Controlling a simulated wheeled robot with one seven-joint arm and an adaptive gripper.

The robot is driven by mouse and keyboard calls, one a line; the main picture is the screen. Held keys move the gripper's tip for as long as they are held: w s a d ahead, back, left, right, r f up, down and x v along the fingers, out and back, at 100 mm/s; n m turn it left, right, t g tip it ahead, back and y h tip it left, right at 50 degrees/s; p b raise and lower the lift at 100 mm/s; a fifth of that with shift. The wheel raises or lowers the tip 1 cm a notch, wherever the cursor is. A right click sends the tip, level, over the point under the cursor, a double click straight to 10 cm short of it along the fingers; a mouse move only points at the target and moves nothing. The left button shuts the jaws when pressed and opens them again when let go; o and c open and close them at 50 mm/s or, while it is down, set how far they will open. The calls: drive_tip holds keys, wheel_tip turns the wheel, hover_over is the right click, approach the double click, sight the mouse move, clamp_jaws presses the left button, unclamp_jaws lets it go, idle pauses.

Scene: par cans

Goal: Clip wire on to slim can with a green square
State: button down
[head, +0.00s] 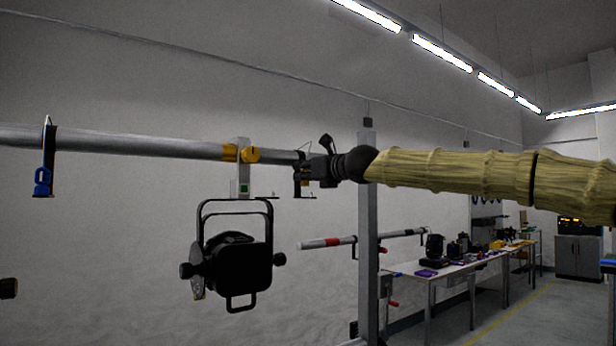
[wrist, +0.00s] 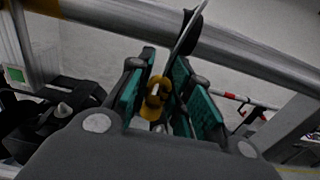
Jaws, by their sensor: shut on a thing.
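A black can lamp (head: 238,262) hangs in a yoke below a grey clamp with a yellow band on the metal pipe (head: 120,143). A green square (head: 243,187) is on the clamp's lower part. It also shows at the left of the wrist view (wrist: 15,75). My gripper (head: 318,169) is at the pipe, right of the lamp's clamp. In the wrist view its teal pads (wrist: 158,97) are shut on a yellow clip (wrist: 154,102). A thin grey wire (wrist: 187,32) rises near the clip in front of the pipe; where it joins the clip is hidden.
A dark bracket (head: 301,189) hangs on the pipe by my gripper. A blue clip (head: 42,181) hangs at another bracket far left. A grey upright post (head: 368,260) stands just right of my gripper. Workbenches (head: 450,268) with tools stand back right.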

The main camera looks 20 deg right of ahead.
drive_tip(key=shift+s+a+f+b, duration=0.1)
drive_tip(key=shift+s+a+b, duration=0.5)
drive_tip(key=shift+a+b, duration=0.75)
drive_tip(key=shift+s+a+b, duration=0.55)
drive_tip(key=shift+a+b, duration=0.3)
drive_tip(key=shift+a, duration=0.95)
drive_tip(key=shift+s+a+f+b, duration=0.1)
drive_tip(key=shift+s+a+b, duration=0.5)
drive_tip(key=shift+a+b, duration=0.75)
drive_tip(key=shift+a+p, duration=0.2)
drive_tip(key=shift+p, duration=0.1)
drive_tip(key=shift+f+b, duration=0.9)
drive_tip(key=shift+f, duration=0.35)
idle(0.9)
drive_tip(key=c, duration=1.2)
unclamp_jaws()
drive_tip(key=shift+c, duration=0.2)
drive_tip(key=v, duration=1.2)
